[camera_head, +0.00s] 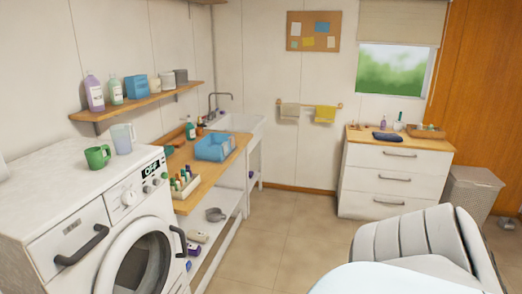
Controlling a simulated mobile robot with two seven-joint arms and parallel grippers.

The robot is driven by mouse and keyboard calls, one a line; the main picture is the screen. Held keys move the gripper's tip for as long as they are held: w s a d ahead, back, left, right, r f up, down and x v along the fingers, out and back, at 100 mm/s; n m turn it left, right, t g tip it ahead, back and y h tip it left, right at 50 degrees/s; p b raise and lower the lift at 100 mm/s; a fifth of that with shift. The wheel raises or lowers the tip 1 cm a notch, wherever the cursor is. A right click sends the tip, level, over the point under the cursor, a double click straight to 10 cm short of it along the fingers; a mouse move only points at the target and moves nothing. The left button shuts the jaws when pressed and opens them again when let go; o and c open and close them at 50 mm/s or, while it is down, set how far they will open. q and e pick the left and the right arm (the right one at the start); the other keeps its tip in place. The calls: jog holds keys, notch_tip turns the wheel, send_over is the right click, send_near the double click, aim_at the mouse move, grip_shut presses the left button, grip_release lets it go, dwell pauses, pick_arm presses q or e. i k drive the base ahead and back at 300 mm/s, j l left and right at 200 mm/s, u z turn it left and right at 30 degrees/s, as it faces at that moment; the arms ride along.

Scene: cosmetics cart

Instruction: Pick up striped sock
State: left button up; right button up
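I cannot make out a striped sock anywhere in the head view. A dark blue folded cloth (387,137) lies on top of the white chest of drawers (352,180) at the back right; no stripes can be told on it. Neither of my grippers is in view.
A white washing machine (60,190) stands at the left, with a green mug (97,157) and a clear jug on top. A wooden counter (190,152) bears a blue basket (214,147). A white ribbed seat-like shape (425,235) fills the lower right. The middle floor (285,240) is clear.

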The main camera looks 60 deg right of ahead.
aim_at(225, 145)
jog(key=z, duration=1.75)
jog(key=j+u, duration=0.15)
jog(key=u, duration=2)
jog(key=z, duration=2.2)
jog(key=i+l+z, duration=0.15)
jog(key=i, duration=0.4)
jog(key=i+l+z, duration=0.15)
jog(key=i, duration=0.45)
